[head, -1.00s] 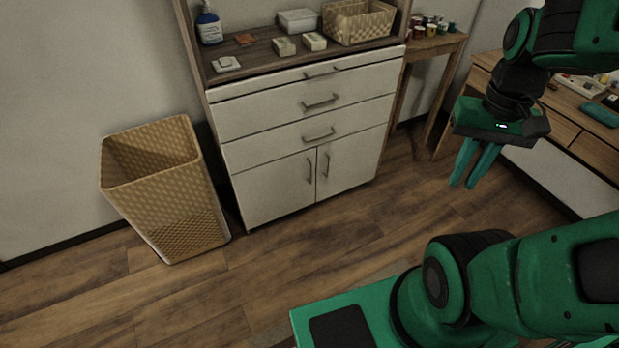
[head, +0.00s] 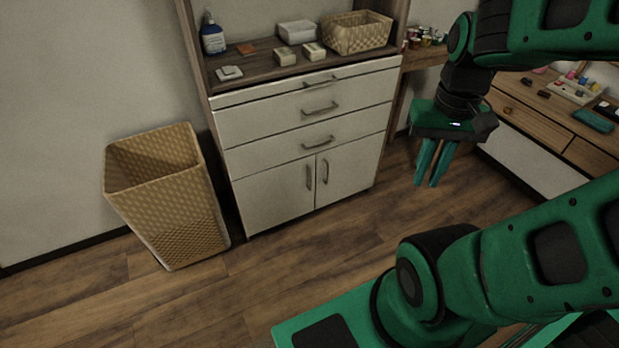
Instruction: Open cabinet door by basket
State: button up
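The white cabinet (head: 262,153) stands against the wall, with drawers above and two doors below. The left door (head: 272,196), on the basket's side, is shut, with a vertical handle (head: 309,177) near its right edge. The right door (head: 348,170) is also shut, and its handle (head: 325,171) is close beside the other. The tall woven basket (head: 170,200) stands on the floor just left of the cabinet. My gripper (head: 427,184) hangs pointing down, right of the cabinet and apart from it. Its fingers hold nothing, with a narrow gap between them.
Soap dispenser (head: 212,36), small boxes and a low woven basket (head: 357,33) sit on the cabinet top. A wooden desk (head: 530,112) with small items stands at the right. The wooden floor (head: 290,270) before the cabinet is clear.

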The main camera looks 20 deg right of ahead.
aim_at(266, 199)
jog(key=i, duration=1)
